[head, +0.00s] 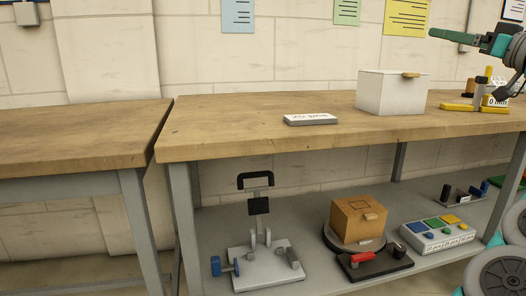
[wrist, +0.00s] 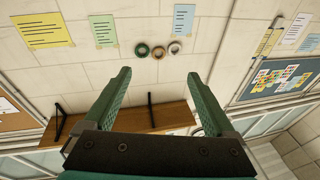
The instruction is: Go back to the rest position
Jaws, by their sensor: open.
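My gripper (head: 433,33) shows at the upper right of the head view, raised above the workbench (head: 230,144) and apart from it, with its green fingers pointing left. In the wrist view my gripper (wrist: 159,70) has its two green fingers spread apart, with nothing between them. The fingers point toward the wall (wrist: 220,25). Much of my arm is outside the head view.
A white box (head: 385,92) with a tan tab and a labelled grey block (head: 310,119) are on the bench. A yellow-footed stand (head: 477,95) is below my arm. The lower shelf holds a clamp fixture (head: 262,263) and brown box (head: 357,218). The bench's left part is clear.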

